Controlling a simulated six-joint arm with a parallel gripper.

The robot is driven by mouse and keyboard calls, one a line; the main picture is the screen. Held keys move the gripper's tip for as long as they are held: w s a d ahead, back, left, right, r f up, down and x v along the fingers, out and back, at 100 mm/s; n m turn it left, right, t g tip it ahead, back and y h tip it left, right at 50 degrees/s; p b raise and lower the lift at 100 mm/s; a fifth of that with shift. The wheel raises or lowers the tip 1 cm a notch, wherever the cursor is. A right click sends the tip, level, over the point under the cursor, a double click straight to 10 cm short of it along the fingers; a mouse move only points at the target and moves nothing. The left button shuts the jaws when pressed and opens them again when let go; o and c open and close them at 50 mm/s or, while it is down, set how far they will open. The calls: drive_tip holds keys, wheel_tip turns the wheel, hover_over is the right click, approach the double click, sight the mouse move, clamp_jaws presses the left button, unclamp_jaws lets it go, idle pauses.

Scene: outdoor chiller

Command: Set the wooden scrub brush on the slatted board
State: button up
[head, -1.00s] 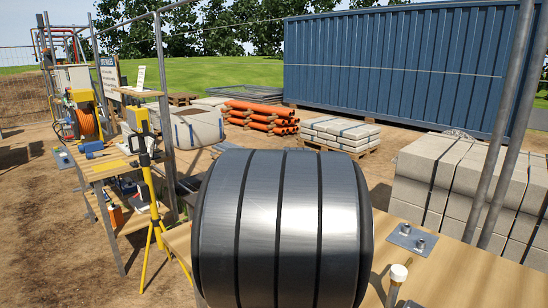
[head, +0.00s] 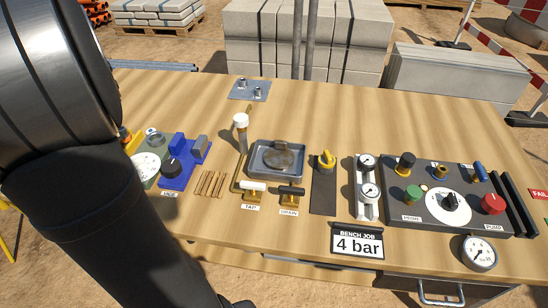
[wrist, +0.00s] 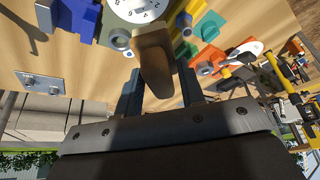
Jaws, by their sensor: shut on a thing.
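In the wrist view my gripper (wrist: 158,84) is shut on a brown wooden block-like thing, which I take to be the wooden scrub brush (wrist: 154,55). It sits between the two fingers and sticks out past them, above the bench. Its bristles cannot be made out. In the head view the gripper and brush are hidden behind or outside my large arm at the left. The slatted board (head: 211,184), a small set of thin wooden slats, lies on the bench left of the tap, with nothing on it.
The bench (head: 310,105) holds a blue device (head: 180,168), a metal basin (head: 277,161), a tall pipe with white cap (head: 240,122), a control panel (head: 445,197) and a "4 bar" sign (head: 357,243). The back of the bench is largely clear.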

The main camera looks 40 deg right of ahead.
drive_tip(key=shift+d, duration=0.1)
drive_tip(key=s+d+f+m+h, duration=0.1)
drive_tip(key=s+d+f+m, duration=0.15)
drive_tip(key=s+d, duration=0.95)
drive_tip(key=s+d+f+m+h, duration=0.15)
drive_tip(key=s+d+f, duration=0.25)
drive_tip(key=s+d, duration=0.9)
approach(211, 177)
drive_tip(key=shift+w+d+r+m+y, duration=0.3)
drive_tip(key=shift+w+d+r+y, duration=0.1)
drive_tip(key=shift+w+d, duration=0.35)
drive_tip(key=shift+w+a+f, duration=0.1)
drive_tip(key=shift+f, duration=1.95)
drive_tip(key=shift+f, duration=0.1)
drive_tip(key=o, duration=0.9)
